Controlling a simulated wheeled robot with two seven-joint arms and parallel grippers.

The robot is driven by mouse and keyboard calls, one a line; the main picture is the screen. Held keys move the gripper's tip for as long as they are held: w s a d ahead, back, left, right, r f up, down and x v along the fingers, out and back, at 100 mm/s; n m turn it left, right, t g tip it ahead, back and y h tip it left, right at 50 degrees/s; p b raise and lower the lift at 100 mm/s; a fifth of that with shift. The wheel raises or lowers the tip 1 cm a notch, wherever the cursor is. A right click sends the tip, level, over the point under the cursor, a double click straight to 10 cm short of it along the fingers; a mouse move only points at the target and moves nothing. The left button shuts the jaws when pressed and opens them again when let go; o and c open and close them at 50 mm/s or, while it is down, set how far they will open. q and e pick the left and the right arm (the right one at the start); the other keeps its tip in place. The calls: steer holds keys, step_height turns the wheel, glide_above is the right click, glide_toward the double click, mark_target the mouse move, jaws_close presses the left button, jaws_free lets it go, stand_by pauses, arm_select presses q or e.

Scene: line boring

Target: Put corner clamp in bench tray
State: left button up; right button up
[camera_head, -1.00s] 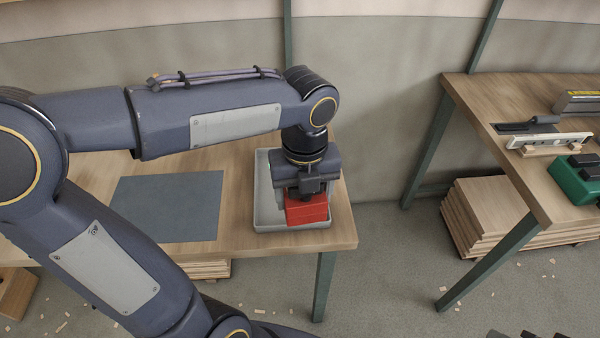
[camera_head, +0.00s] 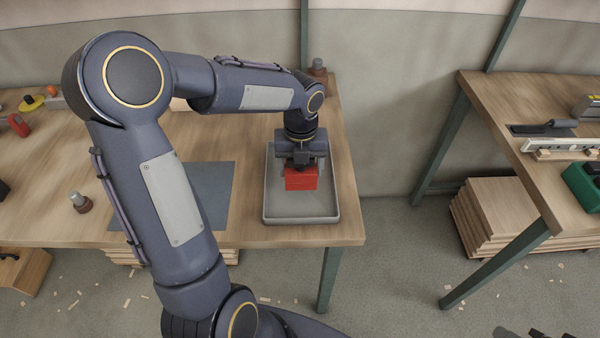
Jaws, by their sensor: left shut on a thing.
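My left gripper (camera_head: 301,164) points down over the bench tray and is shut on the red corner clamp (camera_head: 301,179). The clamp looks like a red block under the fingers, and its upper part is hidden by the gripper. The grey bench tray (camera_head: 302,219) lies near the right end of the left bench. The clamp is within the tray's outline, towards its middle and back. I cannot tell whether it touches the tray floor. My right gripper does not show clearly.
The left bench (camera_head: 260,233) also carries a dark mat (camera_head: 213,190), a small knob-like piece (camera_head: 80,202), and red (camera_head: 18,125) and yellow (camera_head: 31,103) items at far left. A second bench (camera_head: 520,160) with tools stands right, across a floor gap.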

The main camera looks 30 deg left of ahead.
arm_select(q)
steer(key=shift+w+a+f, duration=0.15)
steer(key=shift+f, duration=0.1)
steer(key=shift+w+a+f, duration=0.1)
steer(key=shift+f, duration=0.8)
steer(key=shift+w+a+f, duration=0.1)
steer(key=shift+f, duration=0.75)
steer(key=shift+f, duration=0.15)
steer(key=o, duration=1.3)
steer(key=shift+d, duration=0.1)
steer(key=shift+o, duration=0.2)
